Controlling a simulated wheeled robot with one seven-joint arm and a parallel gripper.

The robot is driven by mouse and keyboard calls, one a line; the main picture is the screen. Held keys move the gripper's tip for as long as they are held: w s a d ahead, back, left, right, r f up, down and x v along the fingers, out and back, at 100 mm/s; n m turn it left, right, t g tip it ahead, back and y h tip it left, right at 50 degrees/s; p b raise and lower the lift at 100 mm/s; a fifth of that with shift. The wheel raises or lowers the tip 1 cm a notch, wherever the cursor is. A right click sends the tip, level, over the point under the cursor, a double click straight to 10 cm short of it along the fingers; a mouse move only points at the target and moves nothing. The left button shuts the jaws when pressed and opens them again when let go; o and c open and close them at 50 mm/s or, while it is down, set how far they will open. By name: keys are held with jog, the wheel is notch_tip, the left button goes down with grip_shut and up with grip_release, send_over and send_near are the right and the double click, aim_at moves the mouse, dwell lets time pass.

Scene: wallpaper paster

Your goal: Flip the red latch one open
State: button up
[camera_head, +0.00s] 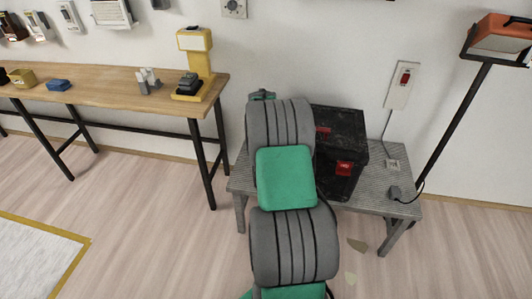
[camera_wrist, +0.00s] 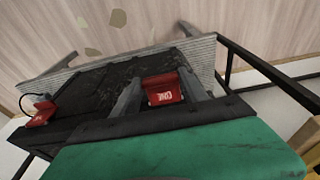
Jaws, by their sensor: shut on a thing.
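The red latch one (camera_wrist: 162,92), with white lettering that reads ONE, sits at the edge of a black scuffed case (camera_wrist: 92,90). In the wrist view my gripper (camera_wrist: 161,90) has a grey finger on each side of the latch and is shut on it. Its exact tilt is hard to tell. A second red latch (camera_wrist: 40,114) is farther left on the case. In the head view the case (camera_head: 335,122) stands behind my arm, which hides my gripper and part of the case. One red latch (camera_head: 344,168) shows on its front.
The case stands on a low grey ribbed bench (camera_head: 385,203). A wooden table (camera_head: 110,88) with small tools is at left. A floor lamp (camera_head: 500,38) and a wall box with a red switch (camera_head: 402,84) are at right. A cable lies on the bench's right end.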

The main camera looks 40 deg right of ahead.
jog(key=shift+w+d+r+g+y+p, duration=0.1)
jog(key=shift+r+g+y+p, duration=0.2)
jog(key=shift+g+y+p, duration=0.15)
jog(key=o, duration=1.4)
jog(key=r, duration=0.7)
jog(key=shift+a+r, duration=0.2)
jog(key=shift+r, duration=0.15)
